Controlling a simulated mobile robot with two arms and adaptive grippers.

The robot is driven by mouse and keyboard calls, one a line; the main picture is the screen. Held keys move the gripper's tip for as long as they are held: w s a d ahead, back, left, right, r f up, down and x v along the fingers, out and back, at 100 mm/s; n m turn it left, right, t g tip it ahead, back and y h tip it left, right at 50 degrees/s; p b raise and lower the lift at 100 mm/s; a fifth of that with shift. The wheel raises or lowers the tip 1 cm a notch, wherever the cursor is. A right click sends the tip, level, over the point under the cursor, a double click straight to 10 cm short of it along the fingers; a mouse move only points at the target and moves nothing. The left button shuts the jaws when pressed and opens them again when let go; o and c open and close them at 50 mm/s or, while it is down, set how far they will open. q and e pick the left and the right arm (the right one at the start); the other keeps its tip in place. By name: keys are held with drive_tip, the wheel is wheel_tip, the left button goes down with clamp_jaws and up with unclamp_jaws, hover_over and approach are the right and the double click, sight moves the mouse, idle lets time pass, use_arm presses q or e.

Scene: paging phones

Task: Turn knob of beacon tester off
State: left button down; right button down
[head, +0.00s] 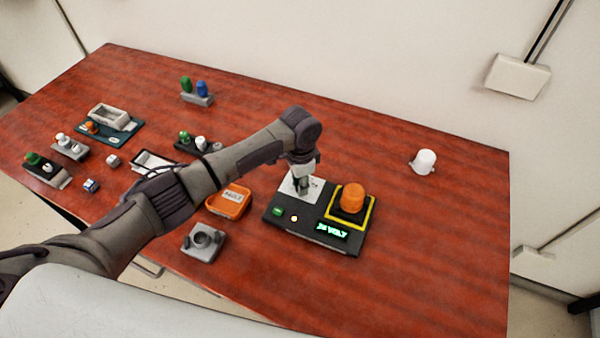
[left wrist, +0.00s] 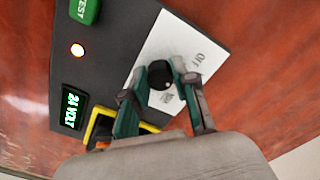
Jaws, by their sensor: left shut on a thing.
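The beacon tester (head: 285,221) is a dark box on the right part of the table. It has a white knob plate, a green test button (head: 278,211), a lit indicator (head: 294,217) and a green display (head: 332,230). An orange beacon (head: 353,197) stands in its yellow-framed socket. In the left wrist view the black knob (left wrist: 160,74) sits on the white plate (left wrist: 185,50), which carries the word OFF and a partly covered second label. My left gripper (head: 303,190) reaches down over the plate, its fingers (left wrist: 160,80) closed on the knob. My right gripper is not seen.
An orange tray (head: 229,201) and a grey socket block (head: 204,239) lie left of the tester. A white cylinder (head: 424,161) stands at the right. Several small holders and coloured caps, including a grey block (head: 197,98), fill the left side.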

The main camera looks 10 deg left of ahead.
use_arm(q)
drive_tip(key=n+p, duration=0.2)
drive_tip(key=n, duration=0.1)
drive_tip(key=n+p, duration=0.1)
drive_tip(key=p, duration=0.1)
drive_tip(key=shift+r+n, duration=0.25)
drive_tip(key=shift+n, duration=0.05)
drive_tip(key=shift+f+n+p, duration=0.15)
drive_tip(key=shift+n+p, duration=1.25)
drive_tip(key=shift+n, duration=0.6)
drive_tip(key=c, duration=0.9)
unclamp_jaws()
wheel_tip(320, 180, up, 12)
drive_tip(key=shift+f, duration=0.1)
